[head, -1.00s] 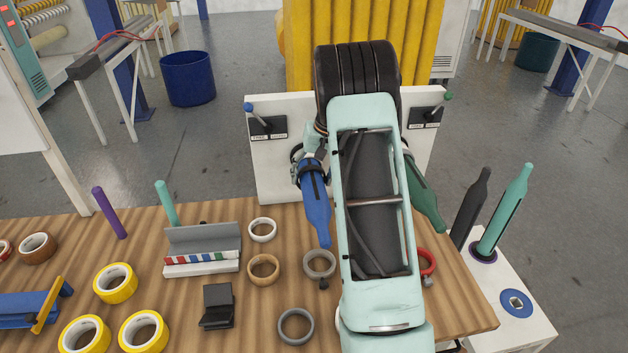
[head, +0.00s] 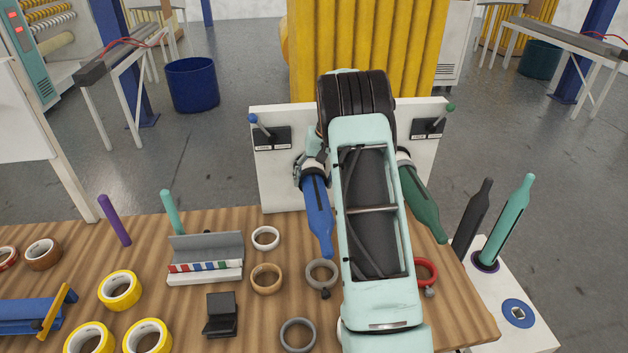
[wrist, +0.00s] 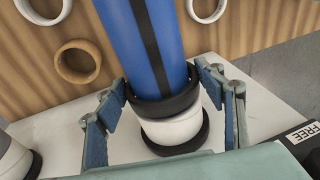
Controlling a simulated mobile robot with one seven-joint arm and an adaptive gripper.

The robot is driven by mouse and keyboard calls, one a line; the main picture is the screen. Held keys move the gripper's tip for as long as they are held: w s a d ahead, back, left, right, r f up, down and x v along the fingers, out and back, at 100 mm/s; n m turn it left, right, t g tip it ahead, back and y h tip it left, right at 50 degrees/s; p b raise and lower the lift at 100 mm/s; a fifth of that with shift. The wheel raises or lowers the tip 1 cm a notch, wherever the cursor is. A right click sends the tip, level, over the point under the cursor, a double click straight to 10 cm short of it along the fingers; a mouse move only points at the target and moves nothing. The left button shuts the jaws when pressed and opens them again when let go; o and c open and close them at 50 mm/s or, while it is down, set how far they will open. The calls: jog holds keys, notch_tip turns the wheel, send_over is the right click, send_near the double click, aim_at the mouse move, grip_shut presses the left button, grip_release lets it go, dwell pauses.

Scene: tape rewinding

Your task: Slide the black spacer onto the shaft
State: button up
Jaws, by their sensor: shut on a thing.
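The blue shaft (head: 318,222) sticks out from the white panel (head: 285,195); it shows large in the wrist view (wrist: 150,45) with a dark stripe along it. The black spacer (wrist: 166,108) is around the shaft, against or very near a white collar (wrist: 172,131). Another black ring (wrist: 186,145) sits at the collar's far end, by the panel. My gripper (wrist: 163,90) has one finger on each side of the shaft and is shut on the spacer. In the head view my arm partly hides the gripper.
A dark green shaft (head: 422,205) stands to the right of my arm. Lever switches (head: 268,134) are on the panel top. The wooden table (head: 240,335) holds grey rings (head: 321,273), a tan ring (head: 266,279) and yellow tape rolls (head: 120,290).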

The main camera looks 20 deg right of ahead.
jog(key=shift+w+d, duration=0.2)
jog(key=shift+w, duration=0.3)
jog(key=shift+f, duration=0.1)
jog(key=o, duration=1.2)
jog(key=shift+c, duration=0.2)
jog(key=v, duration=1.2)
